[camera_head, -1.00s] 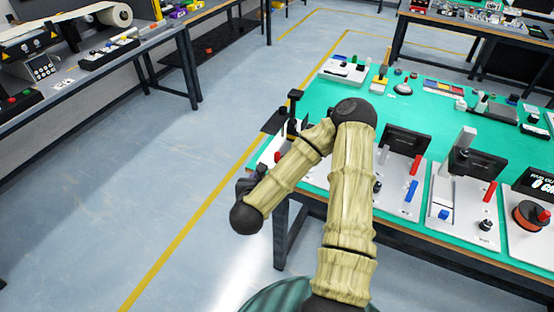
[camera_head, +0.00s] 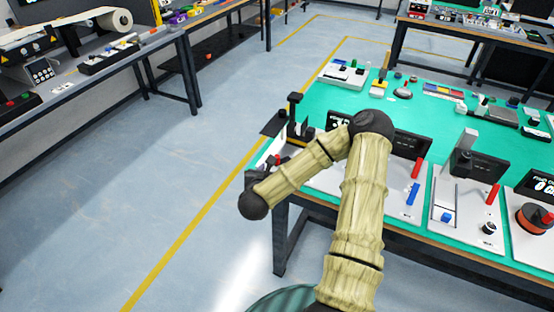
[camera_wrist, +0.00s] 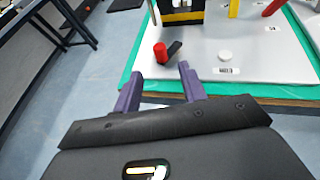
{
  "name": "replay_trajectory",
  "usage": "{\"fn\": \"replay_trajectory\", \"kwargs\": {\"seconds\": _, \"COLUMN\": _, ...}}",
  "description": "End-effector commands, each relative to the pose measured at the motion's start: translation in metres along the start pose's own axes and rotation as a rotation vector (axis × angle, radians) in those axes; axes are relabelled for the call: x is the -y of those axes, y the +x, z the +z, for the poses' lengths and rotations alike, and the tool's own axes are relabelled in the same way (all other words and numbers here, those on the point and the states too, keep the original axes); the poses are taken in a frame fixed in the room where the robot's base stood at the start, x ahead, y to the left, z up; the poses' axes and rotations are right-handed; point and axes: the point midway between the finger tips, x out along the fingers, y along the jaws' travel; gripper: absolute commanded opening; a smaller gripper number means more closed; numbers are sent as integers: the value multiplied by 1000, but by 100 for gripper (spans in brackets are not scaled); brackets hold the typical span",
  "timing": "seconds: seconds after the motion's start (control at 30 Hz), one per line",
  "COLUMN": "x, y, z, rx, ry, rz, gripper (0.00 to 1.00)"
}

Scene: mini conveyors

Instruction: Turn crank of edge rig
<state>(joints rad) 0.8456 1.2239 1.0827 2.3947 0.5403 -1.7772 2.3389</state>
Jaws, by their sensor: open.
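A white panel (camera_wrist: 265,50) lies at the table's edge in the wrist view. Behind the handle is a black and yellow fixture (camera_wrist: 182,14). My gripper (camera_wrist: 158,74) is open and empty, with its two purple fingers pointing toward the red handle, which appears beyond and between the fingertips, apart from them. In the head view my arm hides most of this panel.
The green-topped table (camera_head: 345,105) holds more white panels with red and blue handles to the right. A black post (camera_head: 293,108) rises at its left corner. Open floor (camera_head: 150,190) lies to the left, with another bench (camera_head: 95,70) beyond it.

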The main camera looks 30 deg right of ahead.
Motion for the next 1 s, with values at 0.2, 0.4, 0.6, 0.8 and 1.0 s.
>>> {"fn": "replay_trajectory", "kwargs": {"seconds": 0.2, "x": 1, "y": 40, "z": 1, "rx": 1, "ry": 2, "rz": -4, "gripper": 42}}
{"fn": "replay_trajectory", "kwargs": {"seconds": 0.4, "x": 2, "y": 75, "z": 1, "rx": 2, "ry": 1, "rz": -4, "gripper": 42}}
{"fn": "replay_trajectory", "kwargs": {"seconds": 0.6, "x": 2, "y": 100, "z": 1, "rx": 1, "ry": 1, "rz": -4, "gripper": 42}}
{"fn": "replay_trajectory", "kwargs": {"seconds": 0.8, "x": 2, "y": 105, "z": 1, "rx": 1, "ry": 0, "rz": -2, "gripper": 42}}
{"fn": "replay_trajectory", "kwargs": {"seconds": 1.0, "x": 2, "y": 104, "z": 0, "rx": 1, "ry": 0, "rz": -2, "gripper": 32}}
